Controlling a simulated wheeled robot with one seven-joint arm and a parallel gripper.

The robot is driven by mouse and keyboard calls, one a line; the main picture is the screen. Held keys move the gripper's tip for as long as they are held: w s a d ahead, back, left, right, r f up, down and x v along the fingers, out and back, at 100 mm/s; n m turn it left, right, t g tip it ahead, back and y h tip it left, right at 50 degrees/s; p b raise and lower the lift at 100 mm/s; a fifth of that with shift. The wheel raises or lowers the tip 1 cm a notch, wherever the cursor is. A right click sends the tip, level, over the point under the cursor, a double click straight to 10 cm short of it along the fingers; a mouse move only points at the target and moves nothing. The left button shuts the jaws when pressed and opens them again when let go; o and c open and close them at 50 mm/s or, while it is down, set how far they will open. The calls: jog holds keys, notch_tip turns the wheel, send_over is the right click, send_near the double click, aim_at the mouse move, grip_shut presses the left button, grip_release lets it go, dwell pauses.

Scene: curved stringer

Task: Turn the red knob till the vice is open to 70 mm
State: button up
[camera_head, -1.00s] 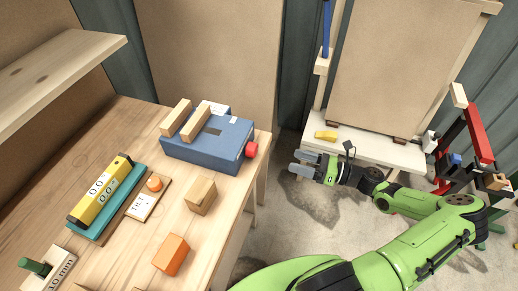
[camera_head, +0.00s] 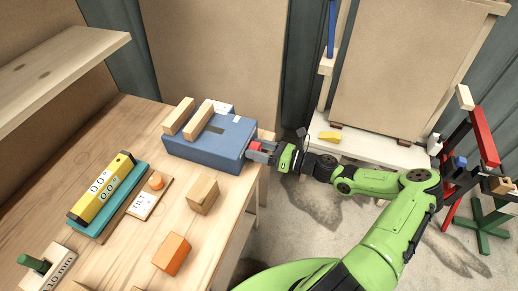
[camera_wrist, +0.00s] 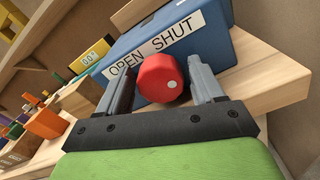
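The blue vice (camera_head: 208,148) stands near the right edge of the workbench, with two wooden jaw blocks (camera_head: 190,119) on top and a gap between them. Its red knob (camera_head: 255,147) is on the right side, partly hidden by my gripper in the head view. In the wrist view the red knob (camera_wrist: 161,78) has a white dot and sits below a label (camera_wrist: 155,43) reading OPEN and SHUT. My gripper (camera_head: 262,152) is at the knob. In the wrist view its fingers (camera_wrist: 163,88) stand open on either side of the knob, with gaps visible; I see no contact.
On the workbench (camera_head: 120,125) lie a yellow level on a teal base (camera_head: 105,195), a wooden block (camera_head: 202,195), an orange block (camera_head: 171,254) and a 10 mm gauge (camera_head: 50,270). A pale bench (camera_head: 370,148) with a yellow piece stands behind my arm.

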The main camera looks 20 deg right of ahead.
jog(key=c, duration=0.8)
jog(key=shift+o, duration=0.2)
